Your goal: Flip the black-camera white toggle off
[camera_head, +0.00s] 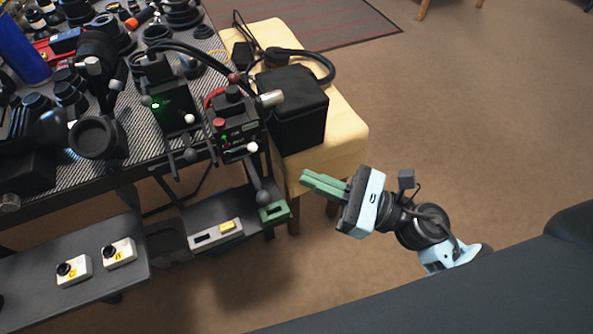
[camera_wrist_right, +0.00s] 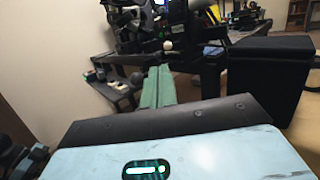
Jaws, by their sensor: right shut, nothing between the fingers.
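Two black devices stand at the table's right edge in the head view. The left device (camera_head: 172,108) has a lit green light and a white-tipped toggle (camera_head: 189,119). The right device (camera_head: 236,122) has a red button and a white-tipped toggle (camera_head: 252,147); I cannot tell which device is the black camera. My right gripper (camera_head: 304,181) has green fingers, shut and empty, to the right of and below the toggles, apart from them. In the right wrist view its fingers (camera_wrist_right: 159,72) point toward a white ball tip (camera_wrist_right: 167,45). My left gripper is not in view.
A black box (camera_head: 292,108) sits on a yellow stool (camera_head: 347,140) just beyond my right gripper. A low grey shelf (camera_head: 35,297) holds switch boxes, including a green one (camera_head: 273,212). Lens parts crowd the table. The floor at right is clear.

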